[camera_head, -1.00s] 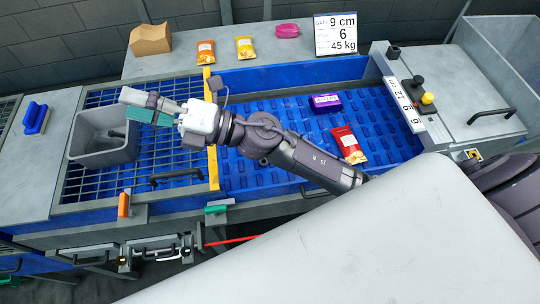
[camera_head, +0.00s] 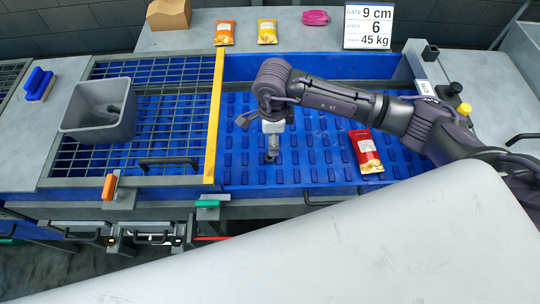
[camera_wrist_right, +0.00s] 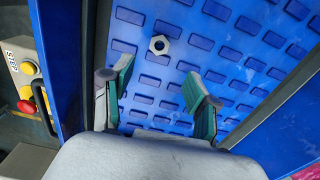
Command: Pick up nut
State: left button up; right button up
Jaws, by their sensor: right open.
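The nut (camera_wrist_right: 159,45) is a pale hexagonal ring lying on the blue ribbed belt (camera_wrist_right: 150,60). In the right wrist view it sits just beyond my fingertips, near the middle between them, and nothing touches it. My right gripper (camera_wrist_right: 158,76) is open and empty, with green-padded fingers apart. In the head view my right gripper (camera_head: 271,157) points down over the left part of the blue belt (camera_head: 300,170). I cannot make out the nut in the head view. My left gripper is not in view.
A red snack packet (camera_head: 366,152) lies on the belt to the right. A yellow-edged divider (camera_head: 214,120) separates the belt from a grid holding a grey bin (camera_head: 99,110). Blue walls (camera_wrist_right: 65,60) border the belt. Packets and a pink item (camera_head: 315,17) lie on the back ledge.

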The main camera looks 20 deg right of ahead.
aim_at(272, 157)
notch_tip(272, 157, down, 3)
jog(key=shift+d+r, duration=0.1)
jog(key=shift+f+p, duration=0.3)
jog(key=shift+p, duration=0.15)
jog(key=f, duration=0.1)
jog(key=f+p, duration=0.1)
jog(key=f, duration=0.1)
jog(key=shift+s+a+f+p, duration=0.2)
jog(key=shift+s+f+p, duration=0.05)
jog(key=shift+f+p, duration=0.05)
jog(key=shift+w+f, duration=0.1)
jog(key=shift+f, duration=0.5)
grip_shut()
jog(key=shift+r, duration=0.1)
